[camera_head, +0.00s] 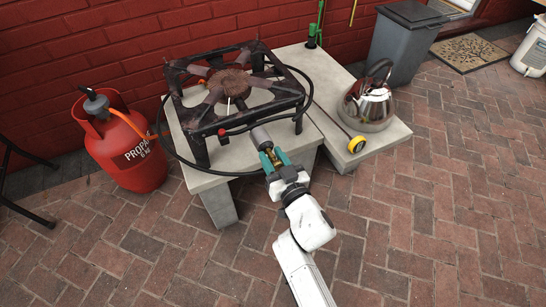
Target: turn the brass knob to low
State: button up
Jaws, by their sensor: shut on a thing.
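The brass knob (268,162) is at the front of the black burner stand (232,122), small and mostly covered by my gripper. My gripper (272,160) has green fingers and is shut on the brass knob, one finger on each side. A grey cylinder (261,138) is just behind the fingers, towards the burner. Any setting marks are too small or hidden to read.
A red propane cylinder (128,150) stands at the left, with an orange hose and a black hose near the burner. A grey bin (402,48) stands behind. Brick paving in front is clear.

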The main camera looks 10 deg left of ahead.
jog(key=shift+r, duration=0.25)
jog(key=shift+a+r+n+b, duration=0.15)
jog(key=shift+n+b, duration=0.2)
jog(key=shift+n, duration=2.85)
jog(key=o, duration=0.8)
jog(key=shift+o, duration=1.2)
jog(key=shift+f, duration=0.2)
jog(key=shift+s, duration=0.1)
jog(key=p+v, duration=0.5)
jog(key=v, duration=0.5)
jog(key=shift+s+d, duration=0.25)
jog(key=shift+d, duration=0.05)
